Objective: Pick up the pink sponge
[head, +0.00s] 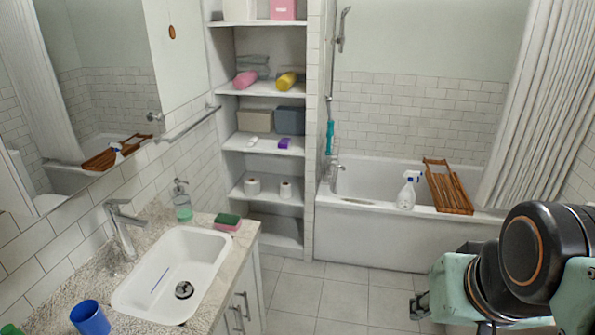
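A sponge with a dark green top and a pink lower layer (228,222) lies on the speckled counter (247,236), behind and to the right of the white sink. It is the only pink sponge I can make out. My arm is at the lower right, far from the sponge, with floor between them. A small dark part at its left edge appears to be my gripper (420,306). Its fingers are too small to read, and nothing is visibly held.
The sink (131,290) has a tall faucet (123,229). A soap bottle (182,203) and blue cup (90,317) stand on the counter. Shelves (260,145) hold a pink roll (245,80) and boxes. The bathtub (362,238) is behind. Tiled floor (345,300) is clear.

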